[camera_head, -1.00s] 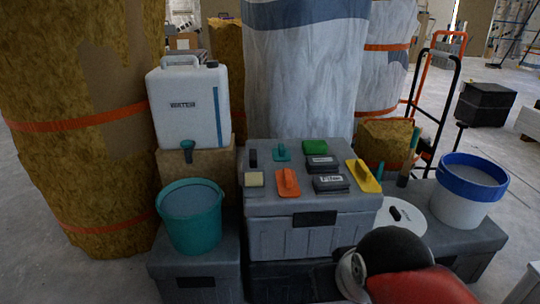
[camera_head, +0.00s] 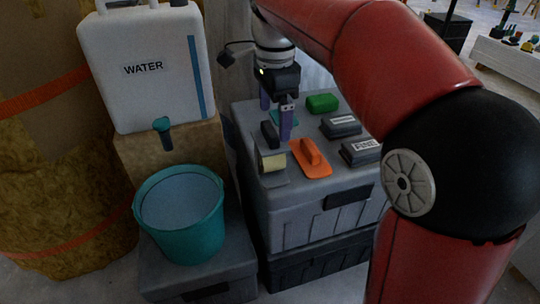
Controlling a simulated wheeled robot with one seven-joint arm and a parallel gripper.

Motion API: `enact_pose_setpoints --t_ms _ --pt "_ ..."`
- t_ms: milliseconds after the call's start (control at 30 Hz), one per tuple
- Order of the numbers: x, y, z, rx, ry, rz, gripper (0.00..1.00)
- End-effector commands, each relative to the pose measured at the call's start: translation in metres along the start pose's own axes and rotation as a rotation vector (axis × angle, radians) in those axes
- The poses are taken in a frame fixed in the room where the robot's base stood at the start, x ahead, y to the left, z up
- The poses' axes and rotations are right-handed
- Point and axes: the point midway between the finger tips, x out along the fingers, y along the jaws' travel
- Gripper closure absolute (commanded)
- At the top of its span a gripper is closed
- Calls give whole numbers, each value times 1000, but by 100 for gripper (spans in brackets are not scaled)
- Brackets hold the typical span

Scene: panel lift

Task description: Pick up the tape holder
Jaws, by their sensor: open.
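The tape holder looks like a small grey holder (camera_head: 277,179) with a cream roll (camera_head: 272,161), at the front left of the grey toolbox lid. My gripper (camera_head: 276,122) is open, pointing down over the lid, with its two purple fingers apart. It is behind the tape holder, close to a small black block (camera_head: 270,135). I see nothing held between the fingers. Whether a finger touches anything on the lid I cannot tell. The teal trowel (camera_head: 277,118) behind is partly hidden by the fingers.
An orange float (camera_head: 310,160) lies right of the tape holder. Two dark grey labelled blocks (camera_head: 341,126) and a green block (camera_head: 322,103) lie further right. A teal bucket (camera_head: 180,214) and a white water container (camera_head: 140,70) stand left. My red arm hides the right side.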

Motion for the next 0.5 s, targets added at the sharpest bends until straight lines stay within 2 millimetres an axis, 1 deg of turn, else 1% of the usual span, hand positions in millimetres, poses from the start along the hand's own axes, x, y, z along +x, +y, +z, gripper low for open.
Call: enact_pose_setpoints --t_ms 33,100,367,500 --pt "3 -4 2 18 -1 7 6" --pt "9 -5 3 34 -1 12 6" --pt "39 -6 4 35 -1 12 6" --pt "62 -8 6 34 -1 13 6"
